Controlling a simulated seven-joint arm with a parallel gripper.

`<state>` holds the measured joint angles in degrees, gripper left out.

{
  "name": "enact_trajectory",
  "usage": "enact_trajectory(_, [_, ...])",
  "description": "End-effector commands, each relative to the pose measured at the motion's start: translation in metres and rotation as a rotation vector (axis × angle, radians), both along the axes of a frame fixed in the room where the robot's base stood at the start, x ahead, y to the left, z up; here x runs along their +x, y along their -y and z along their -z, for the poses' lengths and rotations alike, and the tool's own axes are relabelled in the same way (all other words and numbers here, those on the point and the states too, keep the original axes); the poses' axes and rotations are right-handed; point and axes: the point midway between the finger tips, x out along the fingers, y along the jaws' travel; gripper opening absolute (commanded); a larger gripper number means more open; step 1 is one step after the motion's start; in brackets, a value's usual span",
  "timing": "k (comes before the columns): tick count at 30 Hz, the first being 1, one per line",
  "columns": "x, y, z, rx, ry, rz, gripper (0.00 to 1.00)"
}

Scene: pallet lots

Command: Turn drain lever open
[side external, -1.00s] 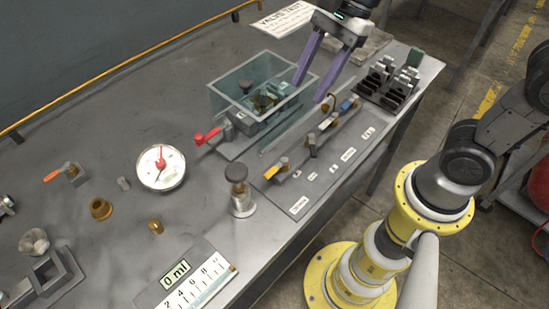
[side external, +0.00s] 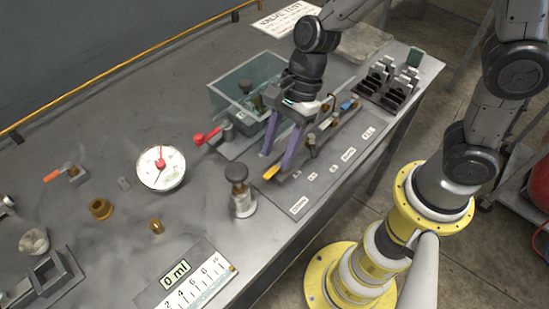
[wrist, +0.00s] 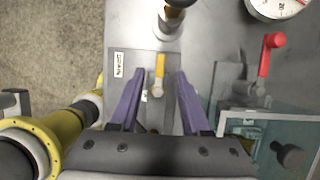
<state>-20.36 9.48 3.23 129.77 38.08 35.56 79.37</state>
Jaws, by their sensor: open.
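The yellow-handled lever (side external: 271,173) is at the near-left end of a row of levers on a grey panel (side external: 322,178), near a white label (side external: 299,205) that seems to read DRAIN. In the wrist view, the yellow lever (wrist: 160,68) points up the picture from a brass-coloured pivot. My gripper (side external: 276,162) is open, with its purple fingers pointing down at the lever. In the wrist view, the fingertips (wrist: 159,76) are on either side of the lever with gaps, not gripping it. Their exact height above the panel is unclear.
A clear tank (side external: 232,90) and a red lever (side external: 207,136) stand behind my gripper. A dark-topped valve post (side external: 240,190) stands left of the panel. A round gauge (side external: 160,168) and a 0 ml display (side external: 175,273) are farther left.

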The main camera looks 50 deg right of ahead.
Motion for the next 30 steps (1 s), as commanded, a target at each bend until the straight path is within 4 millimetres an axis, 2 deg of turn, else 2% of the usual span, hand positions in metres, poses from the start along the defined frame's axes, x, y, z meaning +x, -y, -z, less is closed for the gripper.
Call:
enact_trajectory(3, [-0.001, -0.006, 0.015, 0.001, -0.003, -0.001, 0.47])
enact_trajectory(7, [0.000, -0.010, 0.023, 0.000, -0.001, -0.002, 0.47])
enact_trajectory(17, [0.000, -0.011, 0.027, 0.000, 0.001, 0.000, 0.47])
enact_trajectory(20, [0.000, -0.011, 0.026, 0.000, 0.001, 0.000, 0.33])
enact_trajectory(25, [0.000, -0.011, 0.026, 0.000, 0.001, -0.001, 0.02])
enact_trajectory(30, [0.000, -0.011, 0.026, 0.001, 0.001, -0.001, 0.00])
